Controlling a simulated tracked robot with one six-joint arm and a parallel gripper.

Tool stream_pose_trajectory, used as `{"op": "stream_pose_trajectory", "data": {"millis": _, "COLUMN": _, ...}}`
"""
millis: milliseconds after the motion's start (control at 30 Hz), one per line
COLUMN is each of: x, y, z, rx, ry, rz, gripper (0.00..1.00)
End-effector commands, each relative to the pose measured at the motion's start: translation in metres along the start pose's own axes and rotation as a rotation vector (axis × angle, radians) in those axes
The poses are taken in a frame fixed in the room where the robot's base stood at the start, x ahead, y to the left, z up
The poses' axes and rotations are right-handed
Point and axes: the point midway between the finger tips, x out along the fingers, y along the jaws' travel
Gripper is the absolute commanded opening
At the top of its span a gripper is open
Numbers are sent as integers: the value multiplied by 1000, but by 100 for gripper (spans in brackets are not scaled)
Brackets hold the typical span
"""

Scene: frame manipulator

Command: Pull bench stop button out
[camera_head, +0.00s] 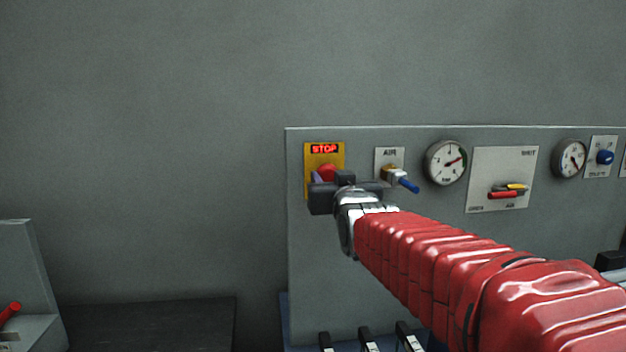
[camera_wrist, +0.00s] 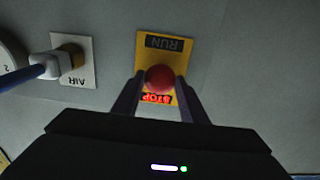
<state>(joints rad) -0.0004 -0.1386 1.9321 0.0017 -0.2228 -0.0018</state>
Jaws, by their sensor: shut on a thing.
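The bench stop button is a red round knob (camera_head: 327,172) on a yellow plate (camera_head: 310,152) at the left end of the grey panel. A lit red "STOP" sign shows at the plate's top in the head view. In the wrist view the button (camera_wrist: 160,79) sits between the two fingers, and the plate (camera_wrist: 148,66) appears turned over, with a dark "RUN" label (camera_wrist: 169,43) and the lit "STOP" sign (camera_wrist: 156,99). My gripper (camera_head: 321,177) reaches the plate from the front and is shut on the button; it also shows in the wrist view (camera_wrist: 160,82). The gripper hides the plate's lower part in the head view.
An AIR valve with a blue lever (camera_head: 404,183) is just right of the button. Farther right are a gauge (camera_head: 446,162), a plate with red and yellow levers (camera_head: 504,180), another gauge (camera_head: 569,159) and a blue knob (camera_head: 605,157). The wall left of the panel is bare.

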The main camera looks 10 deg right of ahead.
Motion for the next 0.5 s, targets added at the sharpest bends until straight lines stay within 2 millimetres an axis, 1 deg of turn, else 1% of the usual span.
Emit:
{"op": "stream_pose_trajectory", "data": {"millis": 167, "x": -2, "y": 0, "z": 0, "rx": 0, "ry": 0, "rz": 0, "gripper": 0}}
{"op": "stream_pose_trajectory", "data": {"millis": 400, "x": -17, "y": 0, "z": 0, "rx": 0, "ry": 0, "rz": 0, "gripper": 0}}
{"op": "stream_pose_trajectory", "data": {"millis": 500, "x": -18, "y": 0, "z": 0, "rx": 0, "ry": -1, "rz": 0, "gripper": 0}}
